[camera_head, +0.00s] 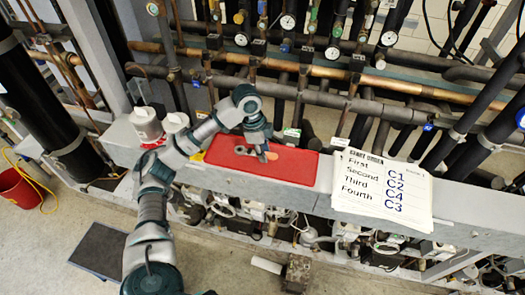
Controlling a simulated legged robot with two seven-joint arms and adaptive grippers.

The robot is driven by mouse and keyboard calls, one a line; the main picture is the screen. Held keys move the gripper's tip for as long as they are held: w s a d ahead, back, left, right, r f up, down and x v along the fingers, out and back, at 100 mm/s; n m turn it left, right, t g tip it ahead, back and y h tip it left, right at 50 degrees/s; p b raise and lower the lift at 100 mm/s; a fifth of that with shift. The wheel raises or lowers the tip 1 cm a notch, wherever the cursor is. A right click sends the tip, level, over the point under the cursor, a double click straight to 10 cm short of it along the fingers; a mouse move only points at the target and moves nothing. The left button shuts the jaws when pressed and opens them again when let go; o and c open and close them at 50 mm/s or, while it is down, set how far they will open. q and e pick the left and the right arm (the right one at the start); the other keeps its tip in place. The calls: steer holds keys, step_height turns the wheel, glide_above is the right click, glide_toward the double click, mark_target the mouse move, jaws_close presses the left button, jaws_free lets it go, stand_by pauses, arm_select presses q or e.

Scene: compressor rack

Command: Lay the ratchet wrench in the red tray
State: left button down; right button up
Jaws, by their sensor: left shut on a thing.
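The red tray (297,170) lies on the grey beam in the middle of the view. My left gripper (262,152) reaches in from the left and points down over the tray. It is shut on the ratchet wrench (242,150), which shows only as a small grey piece beside the fingers. An orange-brown bit shows on the other side of the fingertips. The gripper hides much of the wrench, and I cannot tell whether the wrench touches the tray floor. My right gripper is not in view.
A paper sheet with a printed order list (383,190) lies on the beam right of the tray. White-lidded containers (147,125) stand left of it. Pipes and gauges (288,22) fill the back. A red bucket (18,188) stands on the floor at far left.

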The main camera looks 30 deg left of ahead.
mark_target(275, 157)
arm_select(q)
steer(key=c, duration=1)
jaws_free()
steer(key=shift+s+d+f, duration=0.2)
steer(key=shift+d+f, duration=0.3)
steer(key=shift+d, duration=0.15)
steer(key=shift+o, duration=0.4)
steer(key=shift+w+d+r, duration=0.15)
steer(key=shift+d, duration=0.9)
steer(key=shift+w+d, duration=0.2)
steer(key=shift+d, duration=0.2)
steer(key=shift+a+r, duration=0.1)
steer(key=shift+s+a, duration=0.1)
steer(key=shift+a, duration=0.95)
steer(key=shift+d, duration=0.3)
steer(key=shift+r, duration=0.1)
steer(key=b+v, duration=0.1)
steer(key=v, duration=0.3)
steer(key=shift+w+r, duration=0.25)
steer(key=shift+r, duration=0.1)
steer(key=p+v, duration=0.1)
steer(key=v, duration=0.7)
steer(key=shift+r, duration=0.2)
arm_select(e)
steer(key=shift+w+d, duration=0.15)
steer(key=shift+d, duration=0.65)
